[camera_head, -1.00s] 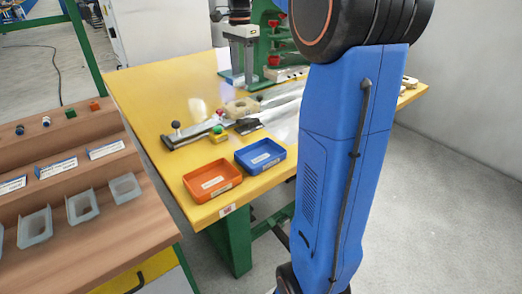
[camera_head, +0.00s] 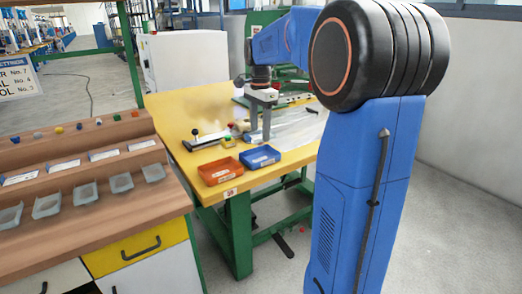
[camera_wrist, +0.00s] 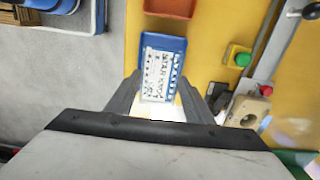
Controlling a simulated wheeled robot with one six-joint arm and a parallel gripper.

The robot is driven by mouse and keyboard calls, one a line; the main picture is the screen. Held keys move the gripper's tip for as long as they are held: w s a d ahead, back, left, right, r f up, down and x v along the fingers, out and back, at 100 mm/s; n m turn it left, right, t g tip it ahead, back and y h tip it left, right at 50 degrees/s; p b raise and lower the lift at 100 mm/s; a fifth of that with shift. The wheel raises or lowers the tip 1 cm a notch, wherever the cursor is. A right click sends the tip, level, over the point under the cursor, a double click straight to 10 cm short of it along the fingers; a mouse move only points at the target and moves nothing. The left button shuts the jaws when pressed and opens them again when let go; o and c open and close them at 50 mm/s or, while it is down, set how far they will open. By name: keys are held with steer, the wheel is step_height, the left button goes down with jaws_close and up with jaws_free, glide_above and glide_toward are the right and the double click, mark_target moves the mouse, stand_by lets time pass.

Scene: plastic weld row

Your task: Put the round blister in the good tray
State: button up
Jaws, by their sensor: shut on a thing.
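My gripper (camera_head: 261,130) is above the yellow table, just behind the blue tray in the head view. The blue tray (camera_head: 260,157) stands near the table's front edge, right of the orange tray (camera_head: 220,171). The tray labels are too small to read. The held blister is too small to make out in the head view.
A green button box (camera_wrist: 237,57) and a beige piece (camera_wrist: 249,111) lie right of the gripper in the wrist view. A black-handled fixture (camera_head: 203,140) lies behind the trays. A wooden rack (camera_head: 95,205) with several clear bins stands left. A green press frame stands behind.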

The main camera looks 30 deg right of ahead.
mark_target(260, 136)
steer(key=shift+f, duration=2.85)
steer(key=shift+f, duration=0.1)
steer(key=o, duration=0.8)
steer(key=shift+o, duration=0.2)
